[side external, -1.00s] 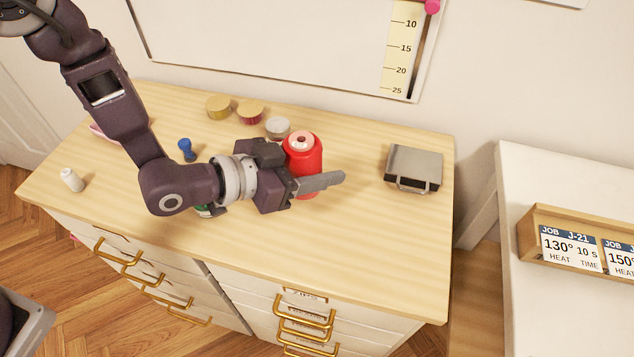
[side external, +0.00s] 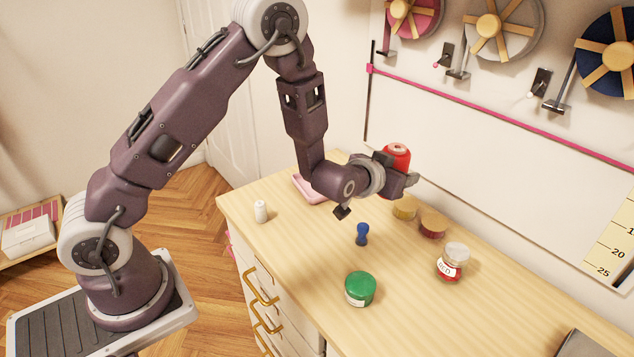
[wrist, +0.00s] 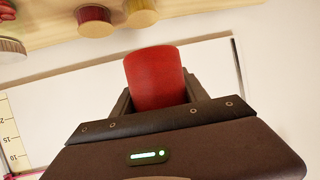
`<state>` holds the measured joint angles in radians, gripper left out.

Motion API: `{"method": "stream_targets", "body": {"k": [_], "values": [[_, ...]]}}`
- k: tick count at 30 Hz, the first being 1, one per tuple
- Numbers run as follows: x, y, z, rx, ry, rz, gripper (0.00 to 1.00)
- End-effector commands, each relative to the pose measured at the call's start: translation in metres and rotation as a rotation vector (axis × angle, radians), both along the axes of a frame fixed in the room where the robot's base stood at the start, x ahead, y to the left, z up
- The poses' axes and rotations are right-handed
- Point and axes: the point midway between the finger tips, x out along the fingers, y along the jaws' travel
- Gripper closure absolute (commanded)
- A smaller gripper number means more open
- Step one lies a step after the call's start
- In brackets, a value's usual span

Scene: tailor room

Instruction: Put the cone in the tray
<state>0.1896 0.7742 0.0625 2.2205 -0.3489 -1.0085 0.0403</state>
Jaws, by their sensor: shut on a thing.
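In the wrist view the red cone (wrist: 155,75) stands between the two dark fingers of my gripper (wrist: 160,97). The tray looks to be the pink, shallow one (side external: 306,190) at the back left of the worktop. It is partly hidden behind my forearm, and the cone is to its right. I cannot see whether anything lies in it.
A white spool (side external: 261,212) stands near the left edge. The wall is close behind.

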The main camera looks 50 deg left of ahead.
Motion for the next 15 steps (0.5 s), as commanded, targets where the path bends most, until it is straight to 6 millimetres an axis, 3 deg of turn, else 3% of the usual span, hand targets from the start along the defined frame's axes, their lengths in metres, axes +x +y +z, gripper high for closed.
{"method": "stream_targets", "body": {"k": [1,3,6,10,13,15], "values": [[0.001,0.035,0.003,-0.001,-0.004,0.095,0.95],[-0.002,0.082,0.007,-0.003,-0.008,0.227,0.95],[-0.012,0.139,0.011,-0.007,-0.015,0.391,0.95],[-0.026,0.187,0.016,-0.014,-0.025,0.534,0.95],[-0.033,0.204,0.016,-0.016,-0.028,0.588,0.95],[-0.035,0.209,0.005,-0.016,-0.024,0.605,0.95]]}}
